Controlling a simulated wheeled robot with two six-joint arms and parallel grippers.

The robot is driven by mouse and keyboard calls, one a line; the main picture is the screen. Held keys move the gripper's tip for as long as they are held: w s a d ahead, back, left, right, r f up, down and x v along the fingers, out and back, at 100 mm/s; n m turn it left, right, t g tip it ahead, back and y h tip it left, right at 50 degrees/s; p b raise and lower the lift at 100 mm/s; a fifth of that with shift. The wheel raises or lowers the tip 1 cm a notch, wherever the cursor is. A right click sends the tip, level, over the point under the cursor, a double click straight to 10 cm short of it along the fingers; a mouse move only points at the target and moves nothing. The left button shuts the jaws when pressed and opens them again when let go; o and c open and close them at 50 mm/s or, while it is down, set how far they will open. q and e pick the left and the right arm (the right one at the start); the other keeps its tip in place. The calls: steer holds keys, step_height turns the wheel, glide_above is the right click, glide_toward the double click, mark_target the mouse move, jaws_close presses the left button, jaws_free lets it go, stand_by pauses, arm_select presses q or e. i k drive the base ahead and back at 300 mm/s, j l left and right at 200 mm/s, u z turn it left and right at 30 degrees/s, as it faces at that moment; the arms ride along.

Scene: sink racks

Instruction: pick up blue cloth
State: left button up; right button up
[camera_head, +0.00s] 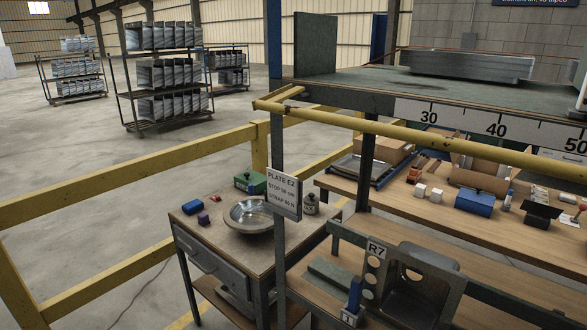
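A small blue item (192,206), which may be a folded blue cloth, lies on the left part of the small wooden-topped table (180,221). It is too small to tell whether it is cloth. A purple block (203,218) sits just in front of it, and a round metal bowl (250,216) stands to its right. Another blue item (473,203), box-like, is on the long wooden bench at the right. Neither of my grippers shows in the head view.
A yellow railing (130,171) crosses the left, and a yellow bar (400,132) spans the right. A sign post (278,160) stands at the table. A green box (251,182) and dark canister (310,204) sit at the table's back. A metal sink (425,285) is at the lower right.

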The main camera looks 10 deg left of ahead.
mark_target(193, 207)
steer(key=i+j+z, duration=0.15)
steer(key=j, duration=0.55)
steer(key=i+j+z, duration=0.15)
steer(key=j, duration=0.55)
steer(key=i+j+z, duration=0.15)
steer(key=j, duration=0.55)
steer(key=i+j+z, duration=0.15)
steer(key=j, duration=0.55)
steer(key=k, duration=0.05)
